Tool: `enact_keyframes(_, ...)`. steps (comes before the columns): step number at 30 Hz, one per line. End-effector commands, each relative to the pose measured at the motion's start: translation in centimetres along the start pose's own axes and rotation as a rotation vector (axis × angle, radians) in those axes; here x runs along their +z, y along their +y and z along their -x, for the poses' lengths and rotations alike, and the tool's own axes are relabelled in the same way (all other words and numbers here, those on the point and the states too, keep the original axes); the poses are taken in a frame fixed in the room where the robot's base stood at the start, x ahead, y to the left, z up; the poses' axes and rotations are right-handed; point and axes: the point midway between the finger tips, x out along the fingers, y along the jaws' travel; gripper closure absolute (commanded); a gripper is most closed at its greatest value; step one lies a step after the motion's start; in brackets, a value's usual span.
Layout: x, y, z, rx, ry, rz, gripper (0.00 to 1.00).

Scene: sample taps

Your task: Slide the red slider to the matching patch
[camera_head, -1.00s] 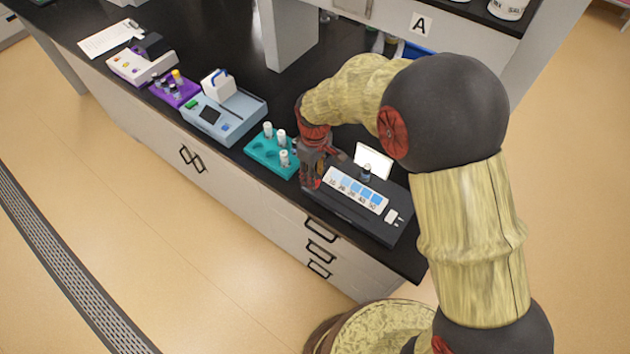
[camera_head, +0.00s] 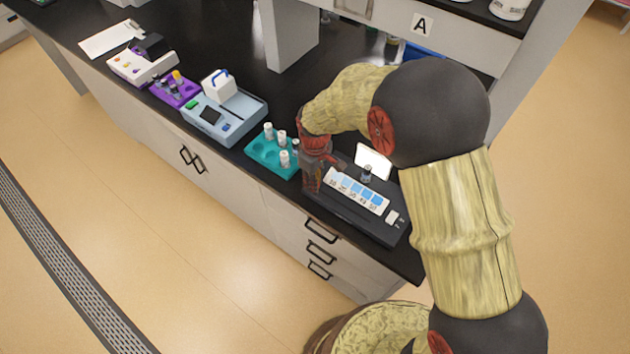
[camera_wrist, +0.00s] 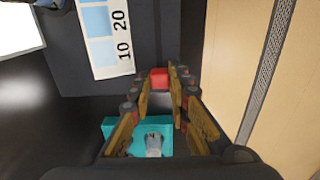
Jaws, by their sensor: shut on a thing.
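The red slider (camera_wrist: 159,76) shows in the wrist view between my fingertips, beyond the "10" end of the scale. My gripper (camera_wrist: 159,86) is shut on it. In the head view my gripper (camera_head: 313,184) is at the left end of the dark device (camera_head: 365,222), and it hides the slider there. The white scale strip (camera_head: 332,179) on the device carries several blue patches (camera_head: 368,195), paler near the "10" end. The wrist view shows the patches beside "10" and "20" (camera_wrist: 98,30). A small dark-capped vial (camera_head: 367,173) stands behind the strip, before a white panel (camera_head: 374,161).
A teal rack (camera_head: 262,160) with white-capped vials stands close to the left of my gripper. A light blue instrument (camera_head: 225,125) and a purple rack (camera_head: 177,97) are farther left. The counter's front edge runs close along the device.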

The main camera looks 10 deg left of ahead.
Motion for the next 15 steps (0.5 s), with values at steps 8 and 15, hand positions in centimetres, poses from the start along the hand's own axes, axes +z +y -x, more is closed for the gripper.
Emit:
enact_keyframes(8,0.00,0.02,0.01,0.000,0.000,0.000,1.00)
enact_keyframes(15,0.00,0.02,0.01,0.000,0.000,0.000,1.00)
